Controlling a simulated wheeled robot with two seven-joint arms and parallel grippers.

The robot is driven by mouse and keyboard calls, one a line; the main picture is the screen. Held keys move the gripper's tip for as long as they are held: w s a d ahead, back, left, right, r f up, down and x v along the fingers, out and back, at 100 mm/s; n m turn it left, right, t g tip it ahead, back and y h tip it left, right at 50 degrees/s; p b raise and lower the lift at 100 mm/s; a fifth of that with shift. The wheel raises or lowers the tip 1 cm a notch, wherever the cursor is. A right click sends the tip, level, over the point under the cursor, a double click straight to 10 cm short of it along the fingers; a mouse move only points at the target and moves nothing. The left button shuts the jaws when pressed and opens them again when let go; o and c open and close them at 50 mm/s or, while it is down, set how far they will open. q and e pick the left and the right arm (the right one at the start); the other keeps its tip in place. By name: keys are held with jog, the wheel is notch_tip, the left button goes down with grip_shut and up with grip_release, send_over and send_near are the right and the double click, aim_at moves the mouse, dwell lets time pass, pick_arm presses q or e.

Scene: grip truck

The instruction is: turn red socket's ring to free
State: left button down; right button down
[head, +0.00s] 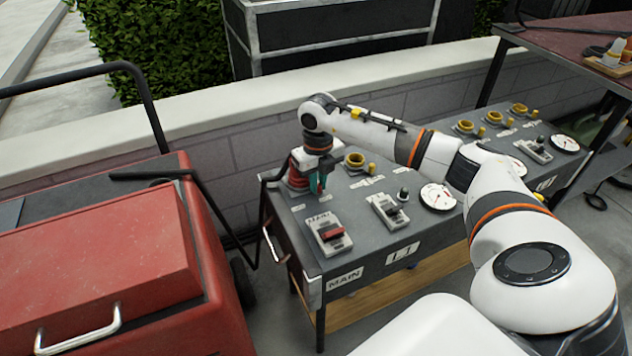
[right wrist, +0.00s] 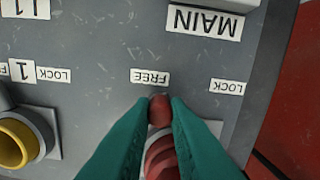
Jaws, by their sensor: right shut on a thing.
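The lug lies close to the FREE label (right wrist: 150,77) and well away from the LOCK label (right wrist: 227,87). My right gripper (right wrist: 158,112) has its teal fingers shut on the lug, one on each side. It also shows in the head view (head: 317,184). My left gripper is out of view.
A yellow socket (head: 355,160) stands beside the red one. A MAIN switch with a red rocker (head: 332,233), a grey switch (head: 388,211) and a dial (head: 438,197) sit on the panel. A red box (head: 110,260) is at left. A low wall runs behind.

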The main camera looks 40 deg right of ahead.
aim_at(319, 184)
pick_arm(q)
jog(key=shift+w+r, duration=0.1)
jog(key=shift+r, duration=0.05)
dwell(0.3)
pick_arm(e)
jog(key=c, duration=1.4)
grip_release()
jog(key=shift+d, duration=0.1)
